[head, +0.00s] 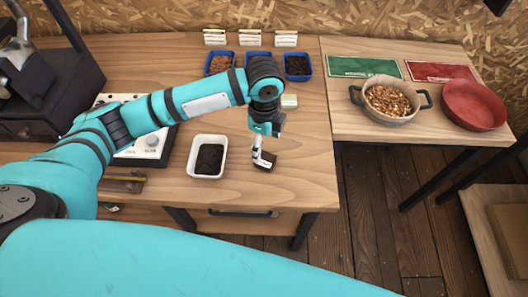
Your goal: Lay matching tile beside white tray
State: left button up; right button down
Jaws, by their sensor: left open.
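The white tray (191,160) stands on the wooden table and holds dark beans. My right gripper is not in view.
Blue trays (298,67) of beans and white cards (286,39) stand at the back. The right table holds a handled bowl (386,119), a red bowl (473,105), a green mat (365,66) and a red mat (440,71).

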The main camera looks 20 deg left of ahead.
pick_arm(q)
notch_tip(320, 180, up, 5)
jog(key=shift+r, duration=0.15)
dwell(0.6)
